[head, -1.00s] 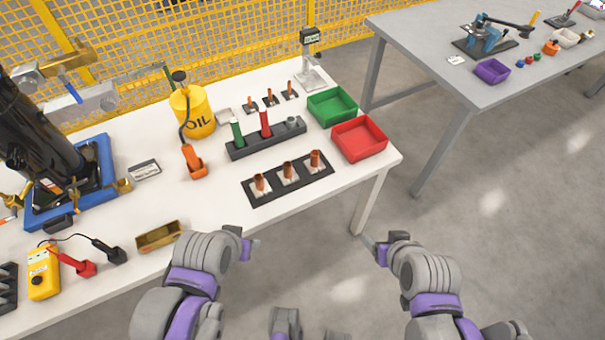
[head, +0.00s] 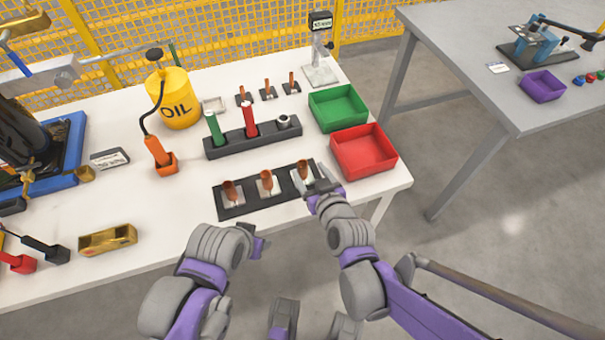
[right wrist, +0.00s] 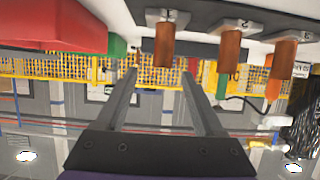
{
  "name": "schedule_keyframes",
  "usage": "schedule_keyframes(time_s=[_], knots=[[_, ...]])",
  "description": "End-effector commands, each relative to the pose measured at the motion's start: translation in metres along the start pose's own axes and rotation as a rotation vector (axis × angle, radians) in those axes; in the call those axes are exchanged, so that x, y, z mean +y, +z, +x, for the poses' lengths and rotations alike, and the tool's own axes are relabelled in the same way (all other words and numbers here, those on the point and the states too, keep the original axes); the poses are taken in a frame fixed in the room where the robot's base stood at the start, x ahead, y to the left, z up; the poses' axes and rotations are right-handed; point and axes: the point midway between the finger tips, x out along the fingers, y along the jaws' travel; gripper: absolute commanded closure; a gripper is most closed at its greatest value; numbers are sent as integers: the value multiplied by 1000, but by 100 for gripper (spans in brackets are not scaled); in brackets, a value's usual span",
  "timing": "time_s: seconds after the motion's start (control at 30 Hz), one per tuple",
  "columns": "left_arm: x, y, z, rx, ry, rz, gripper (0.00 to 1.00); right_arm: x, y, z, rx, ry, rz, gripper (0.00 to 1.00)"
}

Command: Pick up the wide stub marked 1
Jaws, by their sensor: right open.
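Three wide copper-coloured stubs stand in a row in a black holder (head: 240,209) near the table's front edge. In the right wrist view, which is upside down, the stub marked 1 (right wrist: 165,44) is the one nearest the red bin. In the head view it is the rightmost stub (head: 303,170). My right gripper (head: 322,186) is just right of it, partly covering the holder's end. In the right wrist view its two fingers (right wrist: 161,76) are apart and empty, with stub 1 in line between them. My left gripper (head: 260,245) hangs before the table edge; its jaws are unclear.
The stubs marked 2 (right wrist: 231,48) and 3 (right wrist: 284,62) stand beside stub 1. A red bin (head: 364,153) and a green bin (head: 338,108) are right and behind. A rack with green and red handles (head: 225,145) lies behind the holder. Bare table lies left of the holder.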

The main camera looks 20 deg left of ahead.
Motion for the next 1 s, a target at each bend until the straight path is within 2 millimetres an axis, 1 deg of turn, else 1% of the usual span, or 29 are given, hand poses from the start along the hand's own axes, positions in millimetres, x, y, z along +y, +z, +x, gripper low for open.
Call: schedule_keyframes(time_s=[0.07,0.3,0.37,0.47,0.67,0.8,0.97,1.0], knots=[[0,0,1,0,0,0,50,-1,0,7,0,-1,-1,30],[0,2,5,-2,0,0,50,-5,1,42,0,0,0,30],[0,2,6,-2,0,0,50,-5,1,48,0,0,0,30],[0,2,6,-2,0,0,50,-5,1,52,0,0,0,30],[0,2,6,-2,0,0,50,-5,1,52,0,0,0,30],[0,2,6,-2,0,0,50,-5,1,52,-1,0,0,55],[0,2,6,-2,0,0,50,-5,1,51,-1,0,0,84],[0,2,6,-2,0,0,50,-5,1,51,-1,0,0,91]])
